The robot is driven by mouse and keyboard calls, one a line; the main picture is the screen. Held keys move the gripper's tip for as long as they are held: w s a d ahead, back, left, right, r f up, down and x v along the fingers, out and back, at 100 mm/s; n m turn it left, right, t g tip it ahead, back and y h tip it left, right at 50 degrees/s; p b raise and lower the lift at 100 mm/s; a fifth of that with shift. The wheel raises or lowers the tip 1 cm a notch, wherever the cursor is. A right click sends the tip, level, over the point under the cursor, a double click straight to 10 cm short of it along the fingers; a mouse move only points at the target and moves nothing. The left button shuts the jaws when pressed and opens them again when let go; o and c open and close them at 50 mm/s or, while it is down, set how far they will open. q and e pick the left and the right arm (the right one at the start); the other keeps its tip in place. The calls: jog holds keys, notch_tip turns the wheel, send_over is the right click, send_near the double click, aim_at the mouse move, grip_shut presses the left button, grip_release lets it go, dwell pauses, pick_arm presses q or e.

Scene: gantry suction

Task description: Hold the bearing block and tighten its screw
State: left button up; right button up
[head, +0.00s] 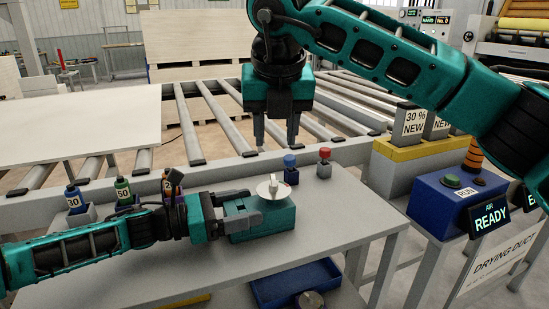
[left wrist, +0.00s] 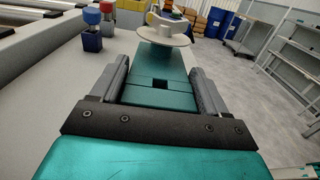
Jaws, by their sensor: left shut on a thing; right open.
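The teal bearing block (head: 270,222) sits on the grey table. A pale round disc (head: 264,190) with a raised light-grey piece, possibly the screw, is on top of it. My left gripper (head: 238,210) is shut on the block from the left. In the left wrist view the block (left wrist: 158,88) lies between the two grey fingers, with the disc (left wrist: 163,37) at its far end. My right gripper (head: 276,143) is open and empty, pointing down above and behind the block, clear of it.
A blue-topped piece (head: 290,163) and a red-topped piece (head: 324,155) stand at the table's back edge. Coloured numbered bottles (head: 123,190) stand behind my left arm. A blue tray (head: 298,281) is below the table's front. The table's right part is bare.

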aim_at(274, 179)
jog(key=x, duration=1.1)
jog(key=shift+f, duration=0.35)
grip_shut()
